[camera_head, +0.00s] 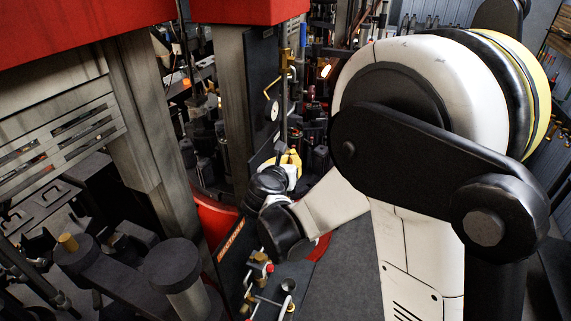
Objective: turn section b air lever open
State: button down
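A black panel (262,70) stands upright on the machine column, with a yellow bent lever (268,86) and a round white gauge (275,111). I cannot tell which lever is the section b air lever. A lower black panel (232,250) with orange lettering stands left of my forearm, with brass fittings and small red knobs (268,267) near it. My arm's wrist is at the picture's middle, just below the gauge. My gripper's fingers cannot be made out against the dark background there, so their opening and any contact are unclear.
Red-topped machine columns (140,130) fill the left. Dark cylindrical mould parts (178,265) stand at the lower left. A blue upright handle (303,34) rises behind the upper panel. My arm hides much of the right side.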

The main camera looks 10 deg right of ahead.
dwell(0.4)
jog(key=shift+w+d+r+g+p, duration=0.2)
jog(key=shift+w+r+g+p, duration=0.1)
jog(key=shift+r+p, duration=0.1)
jog(key=shift+w+d+r+g+y+p, duration=0.15)
jog(key=shift+r+g+y+p, duration=0.1)
jog(key=shift+g+y+p, duration=0.2)
jog(key=shift+w+d+r+g+y, duration=0.2)
jog(key=shift+w+d+r+g, duration=0.1)
jog(key=shift+w+d+r, duration=0.25)
jog(key=shift+w+d+r+g+y, duration=0.15)
jog(key=shift+w+d+r+g, duration=0.15)
jog(key=shift+w+r, duration=0.3)
jog(key=shift+w+d+r, duration=0.15)
jog(key=shift+w+d, duration=0.15)
jog(key=shift+w, duration=0.2)
dwell(1.0)
